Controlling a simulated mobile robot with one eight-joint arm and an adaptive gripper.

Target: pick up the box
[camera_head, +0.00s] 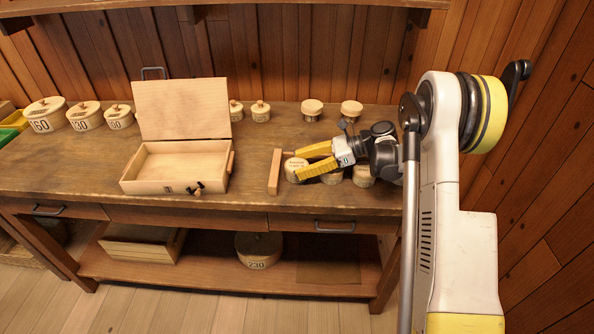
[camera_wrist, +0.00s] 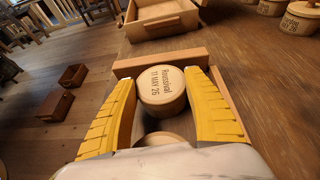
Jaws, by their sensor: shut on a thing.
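A small round wooden box (camera_head: 293,169) with dark lettering stands near the front right of the workbench. My gripper (camera_head: 308,162) reaches it from the right, its yellow fingers on either side of it. In the wrist view the lettered round box (camera_wrist: 162,88) sits between the fingertips (camera_wrist: 162,80), and the fingers are shut on it. I cannot tell whether it is clear of the bench. An open rectangular wooden box (camera_head: 178,164) with its lid raised stands to the left, apart from my gripper.
A wooden bar (camera_head: 275,172) stands just beyond my fingertips. More round boxes (camera_head: 363,176) sit close under my wrist. Several lidded round boxes line the back of the bench (camera_head: 240,189). Bare bench lies between the open box and the bar.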

